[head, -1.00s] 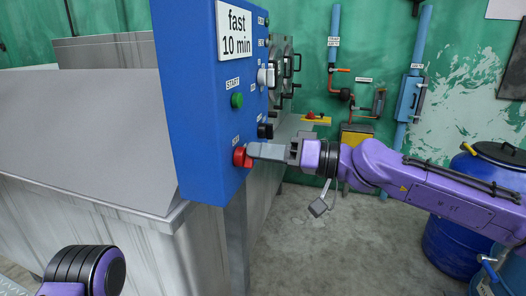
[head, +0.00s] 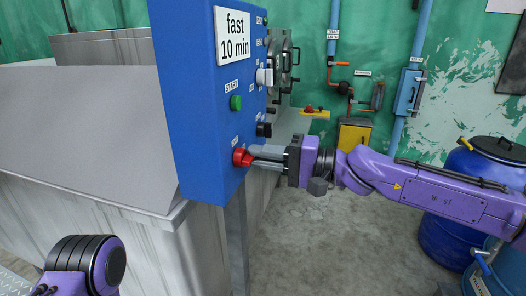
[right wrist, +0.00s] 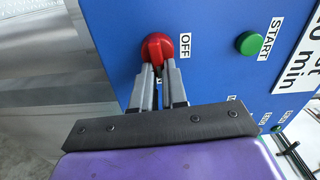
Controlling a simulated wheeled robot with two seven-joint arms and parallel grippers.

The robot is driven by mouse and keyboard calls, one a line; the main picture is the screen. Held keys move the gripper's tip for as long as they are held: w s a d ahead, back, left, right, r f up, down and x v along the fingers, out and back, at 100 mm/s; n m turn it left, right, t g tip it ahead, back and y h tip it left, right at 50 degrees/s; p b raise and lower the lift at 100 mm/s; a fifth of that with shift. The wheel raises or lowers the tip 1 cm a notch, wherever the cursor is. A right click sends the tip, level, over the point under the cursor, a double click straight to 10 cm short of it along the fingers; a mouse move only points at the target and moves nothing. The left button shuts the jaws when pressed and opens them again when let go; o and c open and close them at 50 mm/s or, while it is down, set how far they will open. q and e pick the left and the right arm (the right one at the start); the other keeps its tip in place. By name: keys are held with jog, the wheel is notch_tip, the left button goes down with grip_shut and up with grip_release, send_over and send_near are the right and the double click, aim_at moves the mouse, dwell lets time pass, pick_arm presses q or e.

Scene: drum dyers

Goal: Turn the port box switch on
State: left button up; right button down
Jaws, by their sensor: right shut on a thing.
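The port box is a blue panel (head: 208,110) on the corner of a grey metal tank. Its red rotary switch (head: 241,157) sits low on the front face. In the right wrist view the red switch (right wrist: 157,47) has a raised grip, with a white "OFF" label (right wrist: 185,46) beside it. My right gripper (head: 255,157) is shut on the red switch, its two grey fingertips on either side of the grip in the right wrist view (right wrist: 158,70). Part of my left arm shows at the lower left of the head view, but its gripper is out of frame.
A green START button (head: 236,102) and a "fast 10 min" sign (head: 233,36) are above the switch. The grey tank (head: 80,130) fills the left. Blue drums (head: 455,215) stand at right. The floor between is open.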

jog(key=shift+m, duration=0.6)
jog(key=c, duration=1.2)
grip_release()
jog(key=shift+f, duration=0.1)
jog(key=shift+o, duration=0.2)
jog(key=v, duration=1)
jog(key=shift+d+b, duration=0.3)
jog(key=shift+b, duration=0.15)
